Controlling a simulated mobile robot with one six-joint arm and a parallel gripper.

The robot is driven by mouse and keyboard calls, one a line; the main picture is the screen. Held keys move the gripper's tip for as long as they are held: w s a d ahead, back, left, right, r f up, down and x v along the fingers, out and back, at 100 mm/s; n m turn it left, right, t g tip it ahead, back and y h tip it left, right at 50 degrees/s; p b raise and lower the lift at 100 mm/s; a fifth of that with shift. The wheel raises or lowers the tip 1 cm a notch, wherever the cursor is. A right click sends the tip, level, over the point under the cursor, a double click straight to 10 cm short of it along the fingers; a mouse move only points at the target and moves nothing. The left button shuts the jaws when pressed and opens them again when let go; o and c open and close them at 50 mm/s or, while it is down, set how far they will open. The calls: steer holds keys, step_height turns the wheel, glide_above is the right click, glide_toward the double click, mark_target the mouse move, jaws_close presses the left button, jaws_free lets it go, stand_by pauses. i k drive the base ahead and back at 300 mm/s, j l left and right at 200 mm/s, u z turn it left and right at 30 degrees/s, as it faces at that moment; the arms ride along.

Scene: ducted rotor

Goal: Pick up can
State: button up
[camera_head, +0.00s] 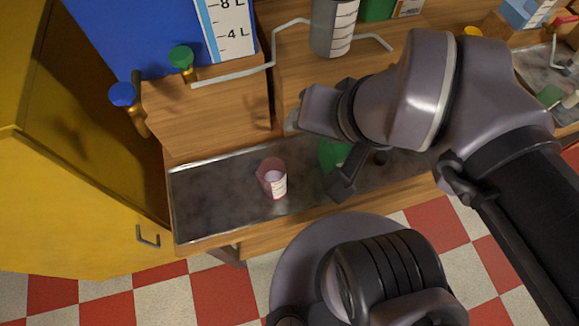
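A small pinkish, open-topped can (272,178) with a white label stands on the dark metal counter strip, left of my gripper. My gripper (338,178) hangs over the same strip to the right, and a gap separates it from the pinkish can. A green object (331,152) shows beside the dark finger, partly covered by my arm. I cannot tell whether it is touched, or whether it is a can. My wrist hides most of the gripper, so its opening is unclear.
A yellow cabinet (75,190) stands at the left. Behind the strip are a wooden ledge, a bent pipe (235,75), green (181,57) and blue (122,94) valve knobs and a grey graduated vessel (333,28). The strip left of the pinkish can is clear.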

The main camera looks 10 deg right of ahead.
mark_target(331, 156)
steer(key=k+j+z, duration=0.25)
steer(key=k, duration=0.15)
steer(key=k+z, duration=0.2)
steer(key=k, duration=0.2)
